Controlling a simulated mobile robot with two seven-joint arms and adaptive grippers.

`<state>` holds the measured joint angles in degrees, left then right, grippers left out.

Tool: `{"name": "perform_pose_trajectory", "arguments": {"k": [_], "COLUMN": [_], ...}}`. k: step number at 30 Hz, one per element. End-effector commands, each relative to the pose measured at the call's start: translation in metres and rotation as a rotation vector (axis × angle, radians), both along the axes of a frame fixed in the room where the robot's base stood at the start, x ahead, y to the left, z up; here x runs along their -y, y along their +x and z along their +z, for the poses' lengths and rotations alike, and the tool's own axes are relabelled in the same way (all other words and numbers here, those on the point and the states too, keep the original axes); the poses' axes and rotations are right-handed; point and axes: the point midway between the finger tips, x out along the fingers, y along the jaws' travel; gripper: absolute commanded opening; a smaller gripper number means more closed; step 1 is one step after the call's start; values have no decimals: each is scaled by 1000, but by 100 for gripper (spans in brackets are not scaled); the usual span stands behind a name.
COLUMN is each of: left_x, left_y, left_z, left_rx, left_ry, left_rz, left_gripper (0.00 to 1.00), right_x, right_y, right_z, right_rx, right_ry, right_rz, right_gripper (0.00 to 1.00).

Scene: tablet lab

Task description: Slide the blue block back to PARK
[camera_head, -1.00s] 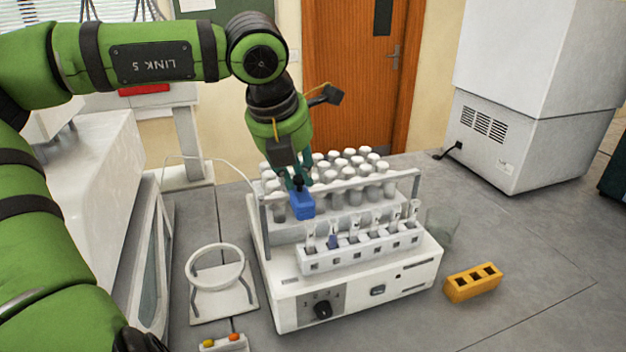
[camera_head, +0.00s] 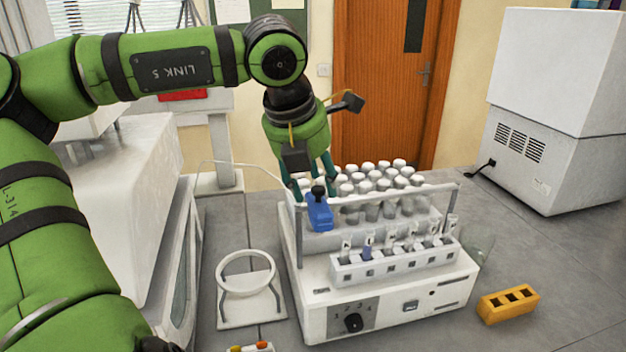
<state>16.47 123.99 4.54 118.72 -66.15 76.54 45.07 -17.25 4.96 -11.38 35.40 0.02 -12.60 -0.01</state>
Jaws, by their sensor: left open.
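The blue block (camera_head: 320,214) sits on the grey rail (camera_head: 400,192) near its left end, close to the left post. A dark knob (camera_head: 318,192) stands on top of the block. My left gripper (camera_head: 313,186) is open just above the block, with its teal fingers apart on either side of the knob. I cannot tell whether a finger touches it. No PARK mark is readable in this view. My right gripper is not in view.
Several white-capped tubes (camera_head: 385,180) stand behind the rail. A white rack (camera_head: 395,262) with small vials stands in front, on the white machine (camera_head: 390,305). A ring stand (camera_head: 247,278) is at left, a yellow block (camera_head: 508,303) at right.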

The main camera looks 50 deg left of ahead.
Motion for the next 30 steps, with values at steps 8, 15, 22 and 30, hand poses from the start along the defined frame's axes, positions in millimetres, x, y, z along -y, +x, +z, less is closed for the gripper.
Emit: {"name": "perform_pose_trajectory", "arguments": {"k": [8, 15, 22, 30], "left_x": [5, 10, 12, 12], "left_y": [-18, -36, -43, -44], "left_z": [47, 90, 107, 108], "left_rx": [7, 4, 3, 2], "left_ry": [2, 1, 1, 0], "left_rz": [2, 2, 1, 1], "left_gripper": [46, 46, 46, 46], "right_x": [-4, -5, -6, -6], "right_y": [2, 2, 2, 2], "right_z": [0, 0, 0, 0], "right_rx": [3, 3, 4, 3], "right_ry": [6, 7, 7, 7], "right_rz": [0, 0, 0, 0], "right_gripper": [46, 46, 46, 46]}}
